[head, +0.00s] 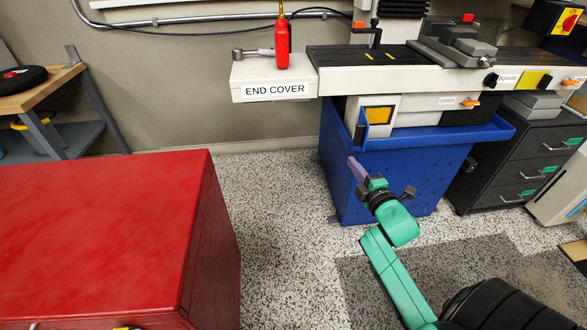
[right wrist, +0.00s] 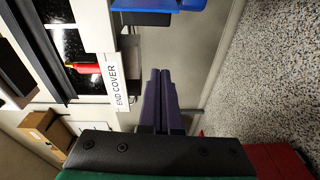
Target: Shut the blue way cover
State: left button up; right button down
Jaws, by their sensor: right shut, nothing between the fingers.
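A small blue flap (head: 362,126) stands out at an angle from the pale machine front, beside a yellow-orange panel (head: 379,114); it looks like the open blue way cover. My right gripper (head: 354,163) has purple fingers, is shut and empty, and points up just below the flap, in front of the blue machine base (head: 400,175). In the right wrist view the closed fingers (right wrist: 160,74) point towards the pale machine side. A blue part (right wrist: 180,4) shows at that view's top edge; I cannot tell whether it is the flap. My left gripper is not in view.
A blue tray rim (head: 480,133) sticks out below the flap. A red cabinet (head: 110,240) fills the lower left. Speckled floor (head: 280,200) between is clear.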

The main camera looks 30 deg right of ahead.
aim_at(358, 128)
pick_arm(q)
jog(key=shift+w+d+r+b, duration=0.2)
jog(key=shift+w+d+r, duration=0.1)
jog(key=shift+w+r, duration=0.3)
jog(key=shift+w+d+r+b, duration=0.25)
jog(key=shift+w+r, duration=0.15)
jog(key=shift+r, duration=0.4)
pick_arm(e)
jog(key=w+d+r, duration=0.2)
jog(key=w+d, duration=0.3)
jog(key=w, duration=0.2)
jog(key=shift+w+n+t, duration=0.3)
jog(key=shift+w, duration=0.1)
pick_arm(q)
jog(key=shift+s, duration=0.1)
pick_arm(e)
jog(key=shift+s+d, duration=0.1)
jog(key=shift+s, duration=0.05)
